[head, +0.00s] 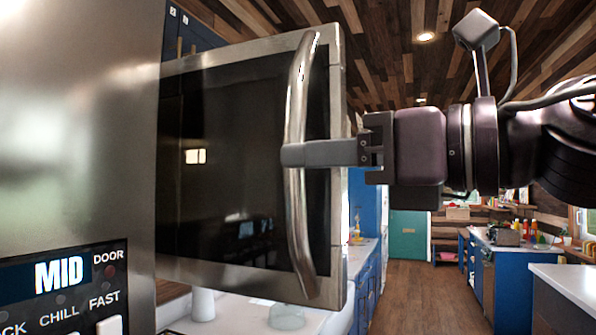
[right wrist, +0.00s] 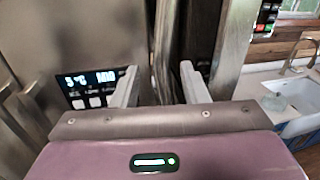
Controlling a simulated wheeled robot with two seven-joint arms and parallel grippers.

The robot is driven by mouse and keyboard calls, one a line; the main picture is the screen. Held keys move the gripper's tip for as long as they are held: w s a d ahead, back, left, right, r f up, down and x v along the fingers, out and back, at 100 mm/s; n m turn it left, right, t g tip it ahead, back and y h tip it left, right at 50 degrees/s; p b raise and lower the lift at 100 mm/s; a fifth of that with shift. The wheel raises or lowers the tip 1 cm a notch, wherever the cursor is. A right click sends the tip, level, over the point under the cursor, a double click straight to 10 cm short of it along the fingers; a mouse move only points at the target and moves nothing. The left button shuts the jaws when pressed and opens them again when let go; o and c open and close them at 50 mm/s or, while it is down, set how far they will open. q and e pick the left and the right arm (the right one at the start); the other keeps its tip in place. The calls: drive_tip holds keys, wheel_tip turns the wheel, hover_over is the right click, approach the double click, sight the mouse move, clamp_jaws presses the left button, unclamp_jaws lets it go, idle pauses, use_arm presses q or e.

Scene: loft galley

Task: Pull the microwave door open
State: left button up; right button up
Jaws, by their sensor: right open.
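The microwave door (head: 235,170) is a dark glass panel in a steel frame, large in the head view. It seems to stand swung out at an angle; how far I cannot tell. Its curved vertical steel handle (head: 297,225) runs near the right edge. My right gripper (head: 300,153) comes in from the right, with one finger crossing in front of the handle at mid height. In the right wrist view both fingers (right wrist: 160,88) are apart, with the upright handle (right wrist: 165,45) between or just beyond them. Contact is unclear. My left gripper is not seen.
A steel fridge front (head: 75,120) with a lit panel (head: 62,285) stands close on the left. A white counter (head: 330,318) lies below the door. A keypad (right wrist: 268,15) and a sink (right wrist: 303,105) show right in the wrist view. The wooden floor (head: 405,290) is clear.

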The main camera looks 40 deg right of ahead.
drive_tip(key=b+v, duration=0.1)
drive_tip(key=v, duration=0.3)
idle(0.6)
